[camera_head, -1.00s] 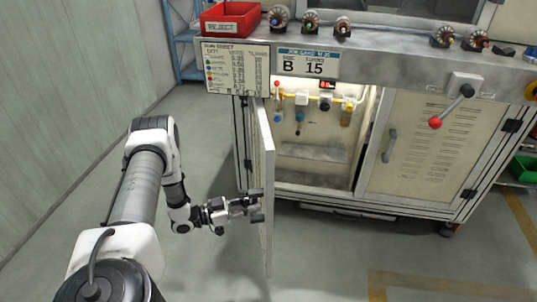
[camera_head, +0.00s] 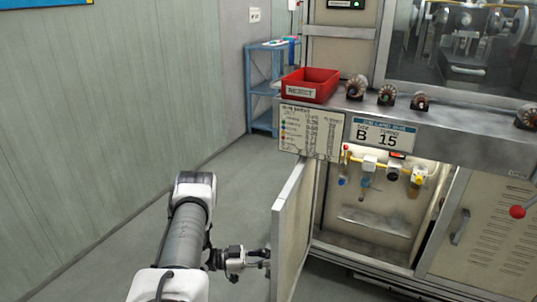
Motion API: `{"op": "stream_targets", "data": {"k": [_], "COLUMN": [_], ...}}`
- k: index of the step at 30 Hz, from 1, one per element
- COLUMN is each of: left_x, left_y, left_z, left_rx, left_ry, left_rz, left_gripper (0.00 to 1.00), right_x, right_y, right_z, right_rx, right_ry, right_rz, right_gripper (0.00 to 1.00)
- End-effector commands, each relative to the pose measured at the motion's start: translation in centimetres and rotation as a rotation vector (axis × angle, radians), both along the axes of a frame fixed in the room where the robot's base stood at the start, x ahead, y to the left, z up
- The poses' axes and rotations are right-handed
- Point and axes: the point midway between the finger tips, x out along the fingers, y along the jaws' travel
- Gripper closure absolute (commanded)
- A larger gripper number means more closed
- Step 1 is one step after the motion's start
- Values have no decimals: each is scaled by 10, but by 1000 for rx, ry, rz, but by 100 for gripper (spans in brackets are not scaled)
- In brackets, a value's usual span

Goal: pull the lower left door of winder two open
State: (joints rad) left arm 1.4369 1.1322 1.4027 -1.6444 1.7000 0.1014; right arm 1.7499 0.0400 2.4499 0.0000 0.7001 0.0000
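The lower left door (camera_head: 297,232) of the winder cabinet stands swung out from the front, hinged at its left side. Its free edge points towards me, and the lit compartment (camera_head: 375,222) behind it is exposed. My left gripper (camera_head: 262,259) is low at the outer side of the door, close against it near the free edge. The door's outer face and its handle are hidden, so I cannot tell whether the fingers hold anything. My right gripper is out of view.
The right door (camera_head: 492,235) is shut, with a grey handle (camera_head: 460,227). A red reject bin (camera_head: 311,85) and several small armatures sit on the ledge above. Clear floor lies left of the door, bounded by a wall (camera_head: 95,120). A blue rack (camera_head: 262,88) stands behind.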

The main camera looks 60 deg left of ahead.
Motion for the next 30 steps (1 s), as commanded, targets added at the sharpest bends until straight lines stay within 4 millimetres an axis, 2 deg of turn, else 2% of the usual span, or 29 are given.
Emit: {"op": "stream_targets", "data": {"k": [1, 2, 3, 14, 17, 24, 30], "left_x": [2, 2, 1, -5, -19, -73, -99], "left_y": [1, 1, 1, 4, 12, 43, 59], "left_z": [1, 1, 1, 0, 0, -1, -1], "left_rx": [2, 2, 2, 1, 2, 3, 3], "left_ry": [-4, -4, -4, -2, 0, 3, 1], "left_rz": [2, 2, 2, 1, 2, 0, 0], "left_gripper": [68, 57, 54, 54, 54, 54, 54], "right_x": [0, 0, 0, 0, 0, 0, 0], "right_y": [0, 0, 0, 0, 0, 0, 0], "right_z": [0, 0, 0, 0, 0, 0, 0], "right_rx": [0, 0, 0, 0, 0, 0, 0], "right_ry": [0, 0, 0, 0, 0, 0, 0], "right_rz": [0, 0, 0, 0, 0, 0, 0], "right_gripper": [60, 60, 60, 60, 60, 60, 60]}}
